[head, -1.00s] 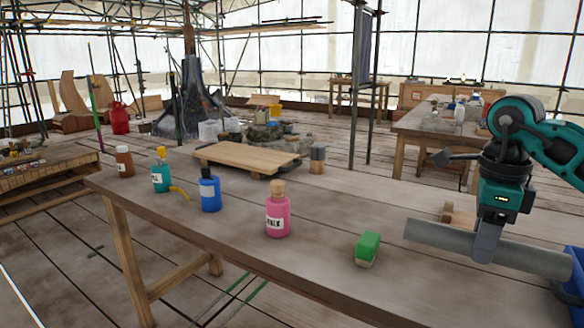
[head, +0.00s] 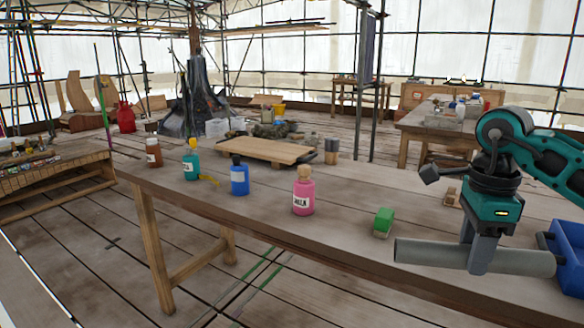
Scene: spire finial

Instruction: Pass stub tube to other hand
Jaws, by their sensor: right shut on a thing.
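The stub tube (head: 430,252) is a grey cylinder at the lower right of the head view, lying roughly level. My right gripper (head: 482,262) is shut around its middle from above, and the tube sticks out on both sides. The tube shows in front of the table's front edge; its height over the table is hard to tell. My left gripper is not in view.
On the wooden table (head: 340,215) stand a pink bottle (head: 303,195), a blue bottle (head: 239,178), a teal bottle (head: 191,165), a brown bottle (head: 153,153) and a green block (head: 383,221). A blue bin (head: 568,262) is at the right. A wooden board (head: 265,150) lies behind.

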